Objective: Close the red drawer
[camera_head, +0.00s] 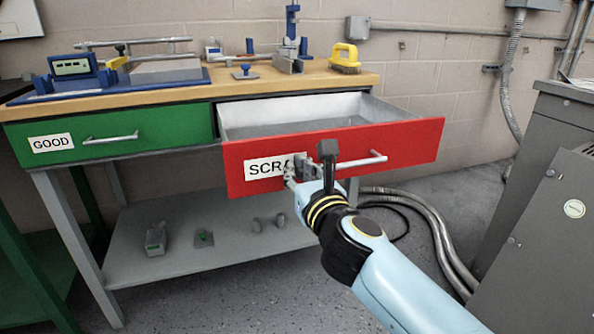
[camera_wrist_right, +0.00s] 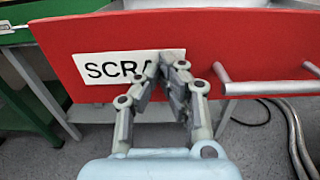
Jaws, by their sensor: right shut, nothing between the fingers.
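The red drawer (camera_head: 410,142) stands pulled out from the workbench, and its empty-looking grey inside shows. Its front carries a white label reading "SCRA", with the rest hidden behind my gripper, and a silver bar handle (camera_head: 362,161). My right gripper (camera_head: 296,172) is shut and empty, in front of the label and left of the handle. In the right wrist view the red front (camera_wrist_right: 245,45) fills the upper part, and the fingertips (camera_wrist_right: 168,62) are at the label's right end. I cannot tell whether they touch it. My left gripper is not in view.
The green drawer (camera_head: 165,130) marked "GOOD" is shut on the left. The benchtop (camera_head: 225,86) holds blue fixtures and a yellow-handled brush (camera_head: 345,58). A grey cabinet (camera_head: 545,200) stands at the right. Grey hoses (camera_head: 435,225) run along the floor below the drawer.

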